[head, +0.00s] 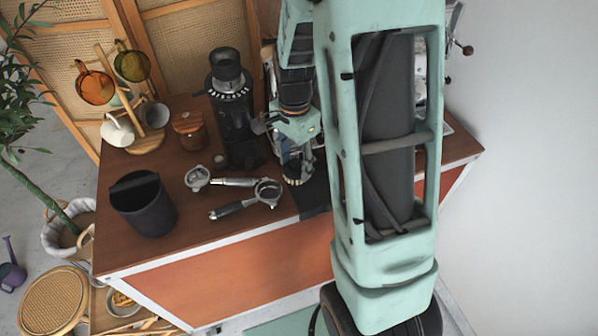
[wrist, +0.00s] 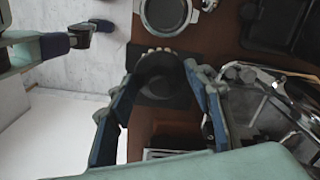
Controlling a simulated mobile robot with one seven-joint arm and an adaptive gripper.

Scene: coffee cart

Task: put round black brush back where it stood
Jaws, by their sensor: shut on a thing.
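The round black brush shows in the wrist view (wrist: 158,66) as a dark round body between my fingers, with a pale edge along its top. In the head view its pale bristle end (head: 296,180) points down just above the cart top, at the black mat (head: 316,197). My gripper (head: 297,160) is shut on the brush; its two fingers also show in the wrist view (wrist: 160,88), one on each side of it. I cannot tell whether the bristles touch the surface. My arm hides part of the cart to the right.
Two portafilters (head: 232,208) lie left of the brush. A black grinder (head: 234,115) stands behind them, with a wooden canister (head: 189,130), a cup tree (head: 145,138) and a black knock box (head: 143,205) further left. A metal machine (wrist: 265,100) is close beside my gripper in the wrist view.

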